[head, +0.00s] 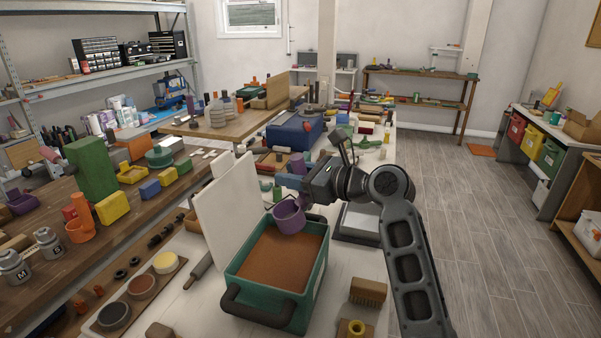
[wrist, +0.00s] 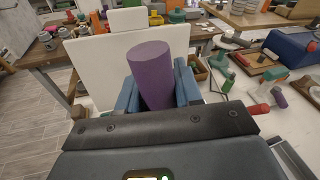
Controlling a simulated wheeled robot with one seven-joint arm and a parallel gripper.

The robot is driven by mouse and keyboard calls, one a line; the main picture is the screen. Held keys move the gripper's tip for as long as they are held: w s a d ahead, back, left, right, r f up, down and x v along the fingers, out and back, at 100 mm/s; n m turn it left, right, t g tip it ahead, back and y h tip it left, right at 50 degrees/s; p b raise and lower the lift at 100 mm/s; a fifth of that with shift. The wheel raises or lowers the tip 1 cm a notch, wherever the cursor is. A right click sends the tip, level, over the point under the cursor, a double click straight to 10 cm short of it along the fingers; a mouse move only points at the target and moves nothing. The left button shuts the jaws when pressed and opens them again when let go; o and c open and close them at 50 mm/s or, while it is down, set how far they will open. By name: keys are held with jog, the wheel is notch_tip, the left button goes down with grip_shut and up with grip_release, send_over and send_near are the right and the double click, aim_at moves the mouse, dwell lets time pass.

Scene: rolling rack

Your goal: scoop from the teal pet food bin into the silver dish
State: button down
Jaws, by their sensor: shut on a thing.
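The teal pet food bin (head: 237,288) stands on the white bench in the head view, full of brown food (head: 279,257). Its dark handle (head: 258,309) faces me. My gripper (head: 307,197) is above the far part of the bin and is shut on the purple scoop. The scoop's cup (head: 288,217) hangs over the food, apparently above its surface; I cannot see inside the cup. In the wrist view, the purple handle (wrist: 155,75) sits between the blue fingers. I cannot pick out the silver dish with certainty; a grey, square, pale-topped object (head: 362,222) stands right of the bin.
A tall white panel (head: 228,207) stands upright along the bin's left side. The bench behind is crowded with tools and a blue box (head: 293,132).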

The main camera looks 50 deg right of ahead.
aim_at(294, 199)
jog(key=shift+f+b, duration=0.3)
jog(key=shift+f, duration=2.45)
notch_tip(294, 199, down, 3)
jog(key=b, duration=0.3)
jog(key=shift+r, duration=0.2)
jog(key=shift+f+b, duration=0.7)
jog(key=shift+f, duration=1.5)
jog(key=shift+m+t, duration=0.3)
jog(key=shift+m, duration=0.1)
notch_tip(294, 199, up, 5)
jog(key=p, duration=0.5)
jog(key=shift+r, duration=0.2)
jog(key=shift+m+t, duration=0.6)
jog(key=shift+m, duration=0.3)
jog(key=shift+r, duration=3.85)
